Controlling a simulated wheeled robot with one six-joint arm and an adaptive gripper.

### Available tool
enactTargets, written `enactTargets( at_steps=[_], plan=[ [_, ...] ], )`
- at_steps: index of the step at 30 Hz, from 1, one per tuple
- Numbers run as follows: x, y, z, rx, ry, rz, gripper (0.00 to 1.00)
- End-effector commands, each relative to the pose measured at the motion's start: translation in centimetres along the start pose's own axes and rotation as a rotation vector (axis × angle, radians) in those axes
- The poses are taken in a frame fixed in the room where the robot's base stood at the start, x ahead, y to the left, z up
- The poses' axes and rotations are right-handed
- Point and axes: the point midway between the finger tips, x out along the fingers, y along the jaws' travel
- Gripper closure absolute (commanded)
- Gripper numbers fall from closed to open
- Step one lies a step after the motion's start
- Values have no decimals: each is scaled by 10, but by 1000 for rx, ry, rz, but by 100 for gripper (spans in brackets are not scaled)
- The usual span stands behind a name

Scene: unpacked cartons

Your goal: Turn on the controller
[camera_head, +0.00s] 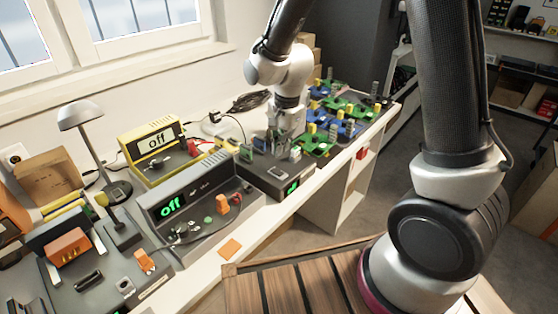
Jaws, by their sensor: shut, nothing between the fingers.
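A grey controller (203,208) stands on the workbench with a green display that reads "off". Its sloped panel carries several knobs and buttons, one of them orange and one green. A yellow unit (158,153) behind it also has a display that reads "off". A lower dark grey box (270,175) stands to the right, with a small green display on its front that I cannot read. My gripper (281,140) points down over the back of this dark box, to the right of the grey controller. It is shut and empty. Whether its tips touch anything is hard to tell.
The white workbench (240,231) has an orange square (230,249) near its front edge. Blue and green circuit boards (340,115) fill its far right. A desk lamp (88,130) and a grey device (110,245) stand left. A slatted wooden surface (295,280) lies in front.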

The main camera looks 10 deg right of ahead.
Motion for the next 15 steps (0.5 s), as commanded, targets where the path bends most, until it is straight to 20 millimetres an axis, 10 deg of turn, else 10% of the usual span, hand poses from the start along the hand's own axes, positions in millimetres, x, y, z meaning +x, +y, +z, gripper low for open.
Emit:
enactTargets(
  at_steps=[15],
  plan=[
    [59, 0, 0, -1, 0, -1, 100]
  ],
)
